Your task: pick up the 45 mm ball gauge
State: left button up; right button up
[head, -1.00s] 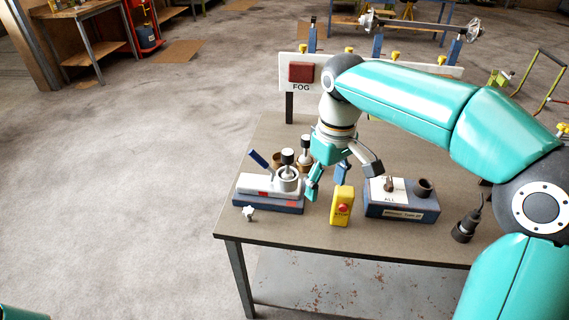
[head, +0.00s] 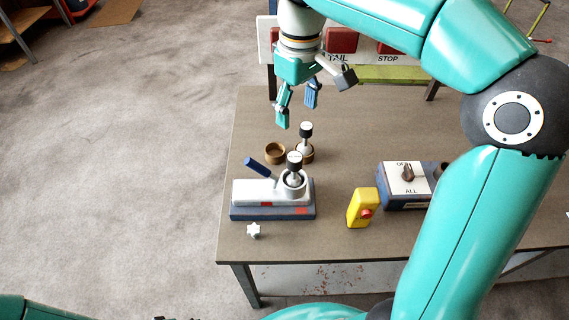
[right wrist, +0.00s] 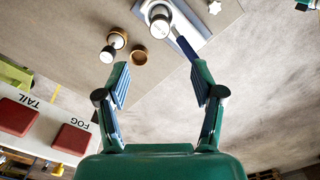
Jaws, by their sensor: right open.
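Two ball gauges with black knobs and white tops stand on the table. One gauge (head: 306,131) stands in a brown ring and also shows in the right wrist view (right wrist: 108,53). The other gauge (head: 294,160) stands in the round socket of a silver coupler (head: 262,190); it also shows in the right wrist view (right wrist: 160,22). I cannot read which is 45 mm, and their balls are mostly hidden. My right gripper (head: 298,108) is open and empty, above and beyond the gauges. Its spread fingers show in the right wrist view (right wrist: 160,76).
An empty brown ring (head: 275,153) sits beside the ringed gauge. A blue handle (head: 256,166) rises from the coupler. A white star knob (head: 254,231), yellow stop box (head: 361,208) and switch box (head: 406,178) stand nearer. A signboard with red lamps (head: 341,39) stands behind.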

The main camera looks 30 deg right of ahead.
aim_at(294, 156)
notch_tip(294, 156, down, 11)
jog(key=shift+w+r+b, duration=0.15)
jog(key=shift+b, duration=0.2)
jog(key=shift+f+p, duration=0.4)
jog(key=shift+f, duration=2.5)
grip_shut()
jog(key=shift+r, duration=0.1)
